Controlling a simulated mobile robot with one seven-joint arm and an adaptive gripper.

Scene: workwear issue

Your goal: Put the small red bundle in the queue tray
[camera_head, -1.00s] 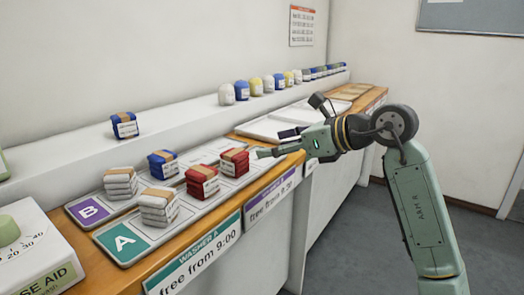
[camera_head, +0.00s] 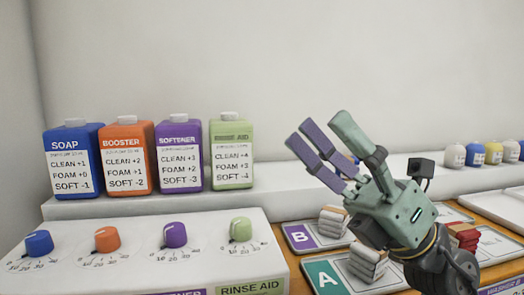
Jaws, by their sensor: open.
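Red cloth (camera_head: 462,236) shows at the right, partly hidden behind my gripper. I cannot tell whether it is the small red bundle or a larger one. My gripper (camera_head: 320,130) is raised in front of the counter, fingers pointing up and left, open and empty. Two flat trays lie on the counter, one with a purple B label (camera_head: 300,236) and one with a green A label (camera_head: 322,276). White bundles sit on them, one on B (camera_head: 333,221) and one on A (camera_head: 367,264). No tray is legibly marked as the queue tray.
On the back ledge stand soap (camera_head: 73,160), booster (camera_head: 126,158), softener (camera_head: 179,156) and rinse aid (camera_head: 232,155) bottles. A white dial panel (camera_head: 130,225) fills the front left. Small coloured items (camera_head: 475,154) line the ledge at right. Air above the panel is clear.

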